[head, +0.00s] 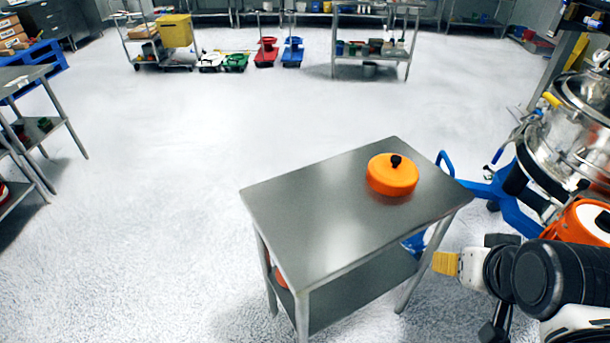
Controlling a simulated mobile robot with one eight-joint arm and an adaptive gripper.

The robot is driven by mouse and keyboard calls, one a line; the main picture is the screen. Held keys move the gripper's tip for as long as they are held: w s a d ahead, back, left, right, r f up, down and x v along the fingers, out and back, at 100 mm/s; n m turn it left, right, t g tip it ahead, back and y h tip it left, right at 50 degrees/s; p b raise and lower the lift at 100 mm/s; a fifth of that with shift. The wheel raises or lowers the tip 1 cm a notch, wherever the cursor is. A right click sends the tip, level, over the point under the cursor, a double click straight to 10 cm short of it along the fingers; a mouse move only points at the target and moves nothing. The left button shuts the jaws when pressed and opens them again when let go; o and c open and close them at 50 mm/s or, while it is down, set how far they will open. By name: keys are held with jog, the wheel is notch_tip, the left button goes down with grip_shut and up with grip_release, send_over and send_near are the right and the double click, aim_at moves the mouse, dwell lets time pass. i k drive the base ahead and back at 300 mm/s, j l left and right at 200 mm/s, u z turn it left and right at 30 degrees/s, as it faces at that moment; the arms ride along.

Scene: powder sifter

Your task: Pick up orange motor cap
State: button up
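The orange motor cap (392,178) is a round, shallow orange lid with a small black knob on top. It sits upright on the far right part of a steel table (310,222). My gripper (488,272) is at the lower right, beside the table's right side and apart from the cap. It is partly hidden by the black arm links, and its fingers cannot be made out clearly, so its opening is unclear.
A steel sifter (575,140) on a blue wheeled frame (505,200) stands at the right, with another orange part (583,222) near it. Steel shelves (30,125) stand at the left. Carts (372,40) line the back. The floor between is clear.

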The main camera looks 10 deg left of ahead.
aim_at(391, 174)
jog(key=u, duration=0.2)
jog(key=z, duration=1.45)
jog(key=u, duration=1.5)
jog(key=i+l+u, duration=0.55)
jog(key=l+u, duration=0.25)
jog(key=i+l+u, duration=0.2)
jog(key=l+u, duration=0.15)
